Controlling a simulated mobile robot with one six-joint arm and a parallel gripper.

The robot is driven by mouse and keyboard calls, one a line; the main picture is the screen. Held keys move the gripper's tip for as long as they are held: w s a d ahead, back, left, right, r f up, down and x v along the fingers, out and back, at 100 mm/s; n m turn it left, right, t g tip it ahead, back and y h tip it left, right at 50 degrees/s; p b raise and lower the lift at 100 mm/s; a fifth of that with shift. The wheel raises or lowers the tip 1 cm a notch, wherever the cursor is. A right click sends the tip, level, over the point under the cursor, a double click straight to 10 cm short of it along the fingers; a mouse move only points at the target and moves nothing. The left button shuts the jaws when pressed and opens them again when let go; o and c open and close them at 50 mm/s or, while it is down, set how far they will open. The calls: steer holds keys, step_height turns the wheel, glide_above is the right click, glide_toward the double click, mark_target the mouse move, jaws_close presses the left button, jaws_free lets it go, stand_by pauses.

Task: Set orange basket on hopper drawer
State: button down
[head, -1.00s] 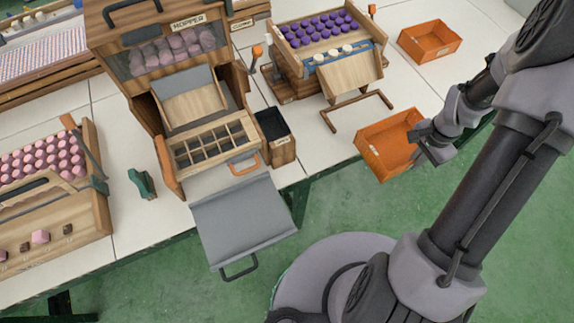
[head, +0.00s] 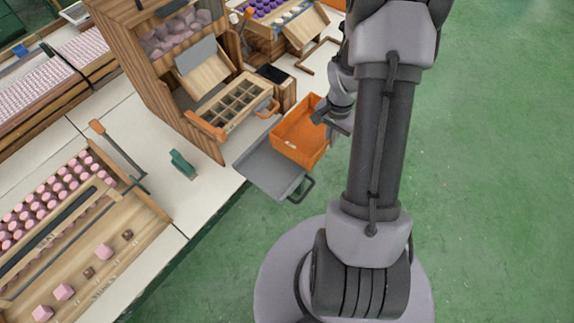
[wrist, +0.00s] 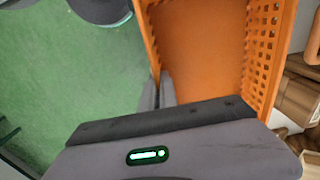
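The orange basket (head: 297,138) is in my gripper (head: 326,122), which grips its right-hand wall. In the wrist view the orange basket (wrist: 200,50) fills the upper middle, and my gripper (wrist: 165,92) is closed on the basket's wall. The basket looks empty apart from a small pale mark inside. The hopper drawer (head: 262,166) is a grey pulled-out tray with a dark handle. In the head view the basket overlaps the drawer's right part; I cannot tell whether it touches it. The hopper (head: 145,62) stands behind the drawer.
A wooden grid tray (head: 228,108) with an orange handle sits above the drawer. A dark-topped bin (head: 284,88) stands close behind the basket. A green block (head: 183,164) stands on the table left of the drawer. Open green floor lies to the right.

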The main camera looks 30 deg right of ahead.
steer(key=a, duration=0.3)
steer(key=a+b, duration=0.1)
steer(key=a, duration=0.2)
steer(key=a+f+b, duration=0.1)
steer(key=a, duration=0.2)
steer(key=shift+w+a, duration=0.35)
steer(key=shift+a, duration=0.05)
steer(key=shift+a+f+b, duration=0.1)
steer(key=shift+f+b, duration=0.95)
steer(key=shift+f, duration=0.9)
steer(key=c, duration=1.6)
jaws_free()
steer(key=shift+r, duration=0.1)
steer(key=shift+c, duration=0.2)
step_height(320, 180, up, 12)
steer(key=p, duration=0.6)
step_height(320, 180, up, 13)
steer(key=n+t, duration=0.2)
steer(key=n, duration=0.2)
glide_above(301, 161)
steer(key=w+a, duration=0.1)
steer(key=a, duration=0.6)
steer(key=s+a+r+n+t+y, duration=0.2)
steer(key=s+a+r+n, duration=0.3)
steer(key=s+a+r, duration=0.5)
steer(key=shift+a+r+n+t, duration=0.3)
steer(key=shift+a+t, duration=0.15)
steer(key=shift+t, duration=0.45)
